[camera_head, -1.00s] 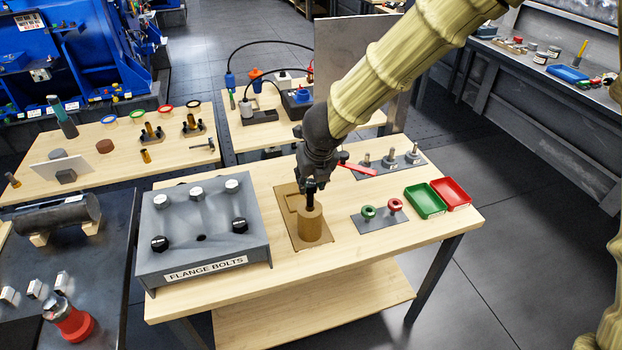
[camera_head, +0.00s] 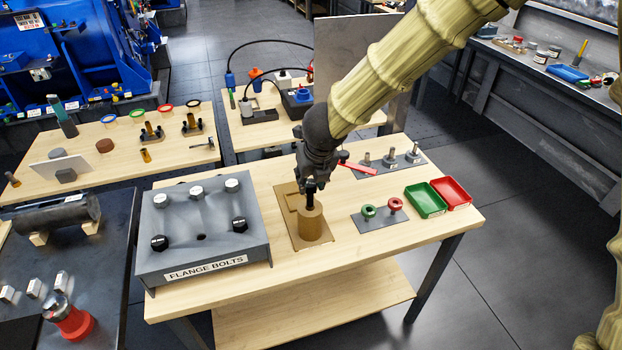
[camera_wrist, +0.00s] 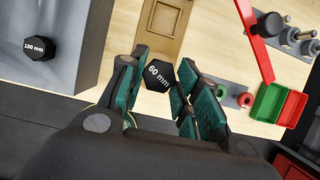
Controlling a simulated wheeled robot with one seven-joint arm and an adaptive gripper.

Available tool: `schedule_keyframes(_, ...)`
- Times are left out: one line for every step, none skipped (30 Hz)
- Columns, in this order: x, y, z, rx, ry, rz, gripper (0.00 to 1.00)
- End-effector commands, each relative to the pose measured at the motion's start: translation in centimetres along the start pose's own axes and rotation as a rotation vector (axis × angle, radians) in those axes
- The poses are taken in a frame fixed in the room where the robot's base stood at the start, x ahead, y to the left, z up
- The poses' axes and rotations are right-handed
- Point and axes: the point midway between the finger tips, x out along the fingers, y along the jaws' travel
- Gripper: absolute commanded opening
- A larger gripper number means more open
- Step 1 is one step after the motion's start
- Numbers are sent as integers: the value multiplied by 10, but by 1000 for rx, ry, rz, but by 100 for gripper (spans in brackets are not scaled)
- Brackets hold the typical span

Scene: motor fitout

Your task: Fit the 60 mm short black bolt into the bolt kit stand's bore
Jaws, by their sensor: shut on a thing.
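My gripper (camera_head: 311,184) is shut on the 60 mm short black bolt (camera_head: 310,198), directly above the bolt kit stand. In the wrist view the bolt's black hexagonal head (camera_wrist: 158,75), marked "60 mm", sits between the green-padded fingers. The stand is a brown board with a shallow recess and an upright brown cylinder (camera_head: 311,226). The bolt points down and its dark shank meets the cylinder's top. The bore is hidden by the bolt, so I cannot tell whether the tip is inside it. Part of the stand's board (camera_wrist: 163,25) shows in the wrist view.
The grey "FLANGE BOLTS" block (camera_head: 196,262) with several bolts stands at the left. To the right are a grey plate (camera_head: 382,220) with a green and a red ring piece, a green tray (camera_head: 425,212) and a red tray (camera_head: 451,206). A red-handled tool (camera_head: 357,168) lies behind.

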Motion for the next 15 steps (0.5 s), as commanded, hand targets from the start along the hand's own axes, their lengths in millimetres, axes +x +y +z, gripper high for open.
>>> schedule_keyframes(1, 0, 0, 0, -1, 0, 0)
schedule_keyframes(2, 0, 0, 0, -1, 0, 0)
schedule_keyframes(2, 0, -1, 0, -1, 0, 0)
schedule_keyframes(2, 0, -1, 0, -1, 0, 0)
schedule_keyframes(3, 0, -1, 0, -1, 0, 0)
schedule_keyframes(4, 0, -1, 0, -1, 0, 0)
schedule_keyframes(4, 0, -2, 0, -1, 0, 0)
schedule_keyframes(4, 0, -2, 0, -1, 0, 0)
schedule_keyframes(5, 0, -2, 0, -1, 0, 0)
schedule_keyframes(5, 0, -2, 0, -1, 0, 0)
schedule_keyframes(6, 0, -2, 0, -1, 0, 0)
schedule_keyframes(6, 0, -2, 0, -1, 0, 0)
schedule_keyframes(7, 0, -3, 0, -1, 0, 0)
schedule_keyframes(7, 0, -3, 0, -1, 0, 0)
schedule_keyframes(8, 0, -3, 0, -1, 0, 0)
